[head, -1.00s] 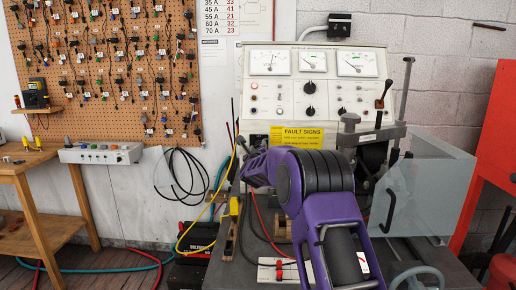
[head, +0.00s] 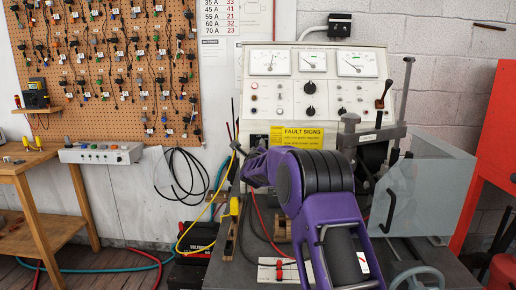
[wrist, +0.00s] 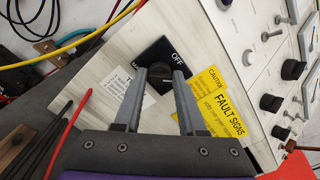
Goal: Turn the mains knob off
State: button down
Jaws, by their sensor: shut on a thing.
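The mains knob (wrist: 158,70) is a small dark knob on a black plate (wrist: 152,52) in the wrist view. The plate carries the white word OFF at its upper right; other lettering at its left is partly covered. My gripper (wrist: 160,74) is shut on the knob, one grey finger on each side. The knob's pointer direction cannot be made out. In the head view my purple arm reaches to the lower left of the test bench panel (head: 285,95), and it hides the knob there.
Red, yellow and black cables run close by on the left. A clear guard (head: 425,195) stands right of my arm.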

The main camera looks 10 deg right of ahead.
jog(key=shift+f+n, duration=0.1)
jog(key=shift+n, duration=4.2)
jog(key=shift+c, duration=2.4)
grip_release()
jog(key=s+a, duration=0.3)
jog(key=s, duration=1.4)
jog(key=shift+a, duration=0.2)
